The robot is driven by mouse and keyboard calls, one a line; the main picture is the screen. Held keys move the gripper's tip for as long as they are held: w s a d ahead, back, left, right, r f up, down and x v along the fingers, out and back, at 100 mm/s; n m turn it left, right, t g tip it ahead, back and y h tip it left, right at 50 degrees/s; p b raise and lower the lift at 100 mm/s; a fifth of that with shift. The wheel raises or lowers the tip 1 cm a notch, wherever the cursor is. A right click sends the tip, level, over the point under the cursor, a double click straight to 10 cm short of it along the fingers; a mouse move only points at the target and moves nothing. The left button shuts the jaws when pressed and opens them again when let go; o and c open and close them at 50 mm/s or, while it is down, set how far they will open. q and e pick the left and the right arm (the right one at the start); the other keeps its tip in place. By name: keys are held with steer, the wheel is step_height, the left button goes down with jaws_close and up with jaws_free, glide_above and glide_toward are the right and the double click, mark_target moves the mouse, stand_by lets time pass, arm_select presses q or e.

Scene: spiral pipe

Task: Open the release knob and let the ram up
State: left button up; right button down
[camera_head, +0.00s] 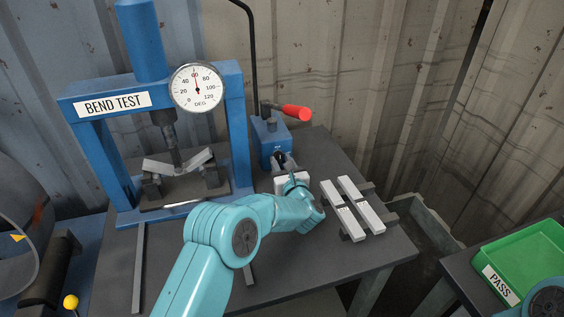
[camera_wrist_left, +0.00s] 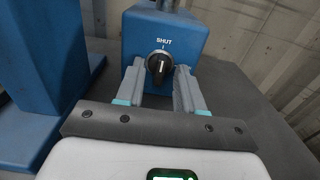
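The blue pump block (camera_head: 270,140) stands right of the press. Its black release knob (camera_wrist_left: 159,66) sits below a "SHUT" label, with its grip about upright, in line with the mark. My left gripper (camera_wrist_left: 160,76) is open, with one finger on each side of the knob and small gaps showing. In the head view the left gripper (camera_head: 281,162) is at the block's front, partly hidden by my wrist. The ram (camera_head: 168,130) is down on a V-bent metal strip (camera_head: 180,165). The dial gauge (camera_head: 197,88) needle points near 60. My right gripper is out of view.
The blue "BEND TEST" press frame (camera_head: 236,125) stands close left of the pump. A red-gripped pump lever (camera_head: 294,111) sticks out above the block. Several pale bars (camera_head: 352,207) lie right of my gripper. A green "PASS" tray (camera_head: 520,262) is at far right.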

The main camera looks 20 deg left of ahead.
arm_select(q)
jaws_close()
